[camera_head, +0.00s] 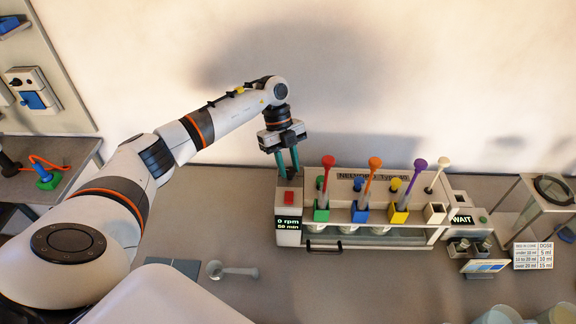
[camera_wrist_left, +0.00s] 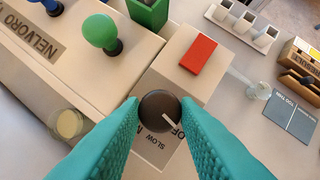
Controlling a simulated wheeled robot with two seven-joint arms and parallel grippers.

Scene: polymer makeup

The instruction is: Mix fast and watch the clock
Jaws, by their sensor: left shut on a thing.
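The white mixing machine (camera_head: 400,236) stands against the back wall. Its display (camera_head: 288,224) reads 0 rpm and what looks like 50 min. A red button (camera_head: 290,198) sits on its left block, also in the left wrist view (camera_wrist_left: 198,55). My left gripper (camera_head: 288,170) is shut on a dark round knob (camera_wrist_left: 160,108) on this block; the fingers touch its sides. The knob's white pointer points to lower right, near a partly hidden label; "SLOW" is beside it. Stirrers with red (camera_head: 328,162), orange (camera_head: 375,164), purple (camera_head: 420,165) and white (camera_head: 444,162) tops stand along the machine. My right gripper is not in view.
A small display (camera_head: 461,219) reads WAIT at the machine's right. A dose card (camera_head: 532,256) stands farther right, before a framed stand (camera_head: 530,212). Cups (camera_head: 497,315) stand at the lower right.

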